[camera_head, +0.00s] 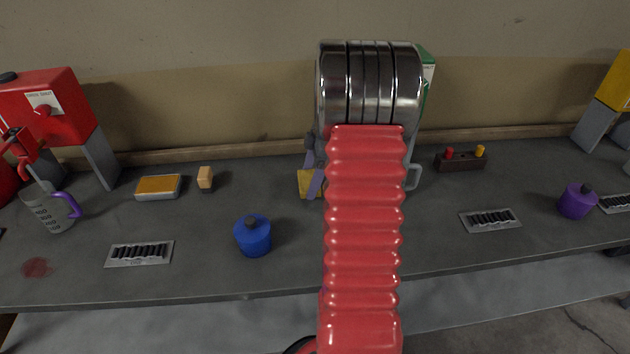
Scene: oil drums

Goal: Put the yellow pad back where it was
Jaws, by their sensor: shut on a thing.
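A yellow pad (304,181) shows just left of my red arm, near the back of the grey bench. My gripper (313,180) is at it, with a purple-grey finger across the pad's right side. The gripper is shut on the pad. My arm hides much of the gripper and the pad's right part, so I cannot tell whether the pad touches the bench. A flat orange-yellow block in a pale tray (158,187) lies farther left on the bench.
On the bench (200,268) are a small tan block (205,178), a blue canister (253,236), a purple canister (576,202) and a measuring jug (50,208) beside a red dispenser (50,112). A green-and-white machine (428,75) stands partly behind my arm. A dark rack (461,161) sits right.

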